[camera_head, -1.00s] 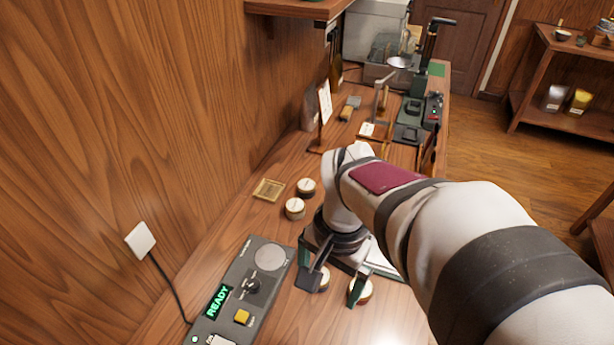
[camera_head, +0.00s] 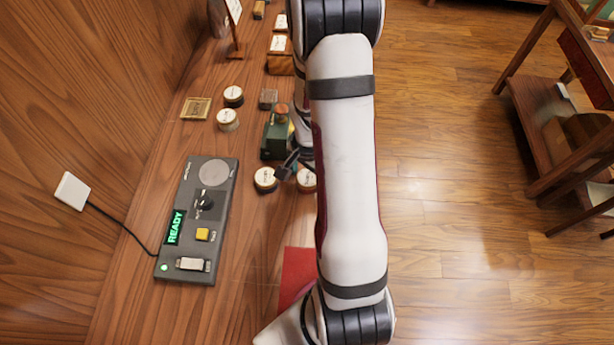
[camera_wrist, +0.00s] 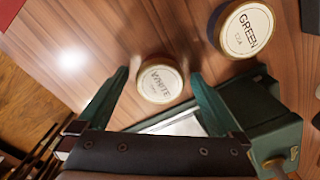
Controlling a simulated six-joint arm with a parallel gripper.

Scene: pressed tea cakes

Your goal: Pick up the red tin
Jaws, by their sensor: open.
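My gripper (camera_wrist: 160,90) is open. In the wrist view its two green fingers appear on either side of a tin labelled WHITE (camera_wrist: 160,80), with a tan side; the gap between them looks empty. A tin labelled GREEN TEA (camera_wrist: 241,30), dark-sided, stands to the upper right. In the head view, two round tins (camera_head: 265,179) (camera_head: 307,180) stand by my gripper (camera_head: 287,172), which is partly hidden by my arm. Two more tins (camera_head: 233,95) (camera_head: 228,119) stand farther up the counter. Their labels are too small to read, so I cannot tell which is the red tin.
A green press (camera_head: 277,138) stands just beyond the gripper. A grey control panel (camera_head: 196,222) reading READY lies left, with a small gold tray (camera_head: 196,108) farther up. A red mat (camera_head: 297,272) lies nearer. The wooden counter between panel and tins is clear.

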